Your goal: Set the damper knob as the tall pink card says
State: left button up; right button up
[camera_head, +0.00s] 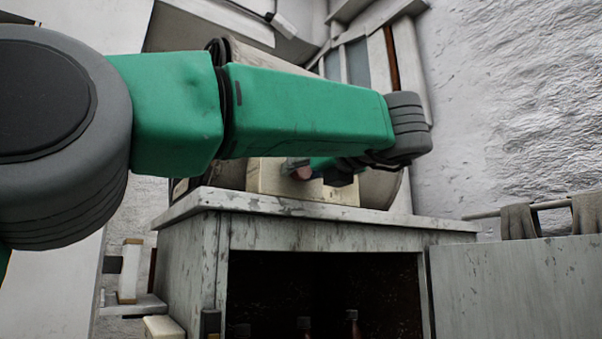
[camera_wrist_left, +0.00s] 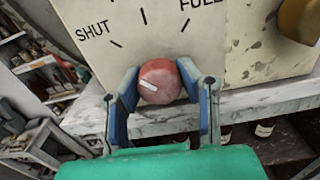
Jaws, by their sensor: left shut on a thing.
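The red damper knob (camera_wrist_left: 162,83) sits on the front of a cream panel (camera_wrist_left: 245,45). A white pointer mark on it lies on its left part, pointing roughly left. The panel reads SHUT at upper left and FULL, partly cut off, at upper right, with several black ticks between. My left gripper (camera_wrist_left: 162,76) has its blue-grey fingers on both sides of the knob, shut on it. In the head view my left gripper (camera_head: 325,170) is at the cream box (camera_head: 265,178), and the knob (camera_head: 301,173) is partly hidden. I see no pink card. My right gripper is out of view.
The box stands on a worn white cabinet (camera_head: 325,236) with a dark open inside holding bottles (camera_head: 352,318). A rail with grey cloths (camera_head: 518,221) is at the right. A brass-coloured part (camera_wrist_left: 300,20) juts out right of the knob. Shelves stand at the left.

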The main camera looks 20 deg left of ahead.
pick_arm(q)
jog(key=m, duration=0.3)
jog(key=shift+f+m, duration=0.1)
jog(key=shift+m, duration=0.2)
jog(key=m, duration=1)
jog(key=shift+d, duration=0.1)
jog(key=shift+m, duration=1.9)
jog(key=shift+f, duration=0.15)
jog(key=o, duration=1.2)
jog(key=shift+w+d, duration=0.15)
jog(key=shift+w, duration=0.05)
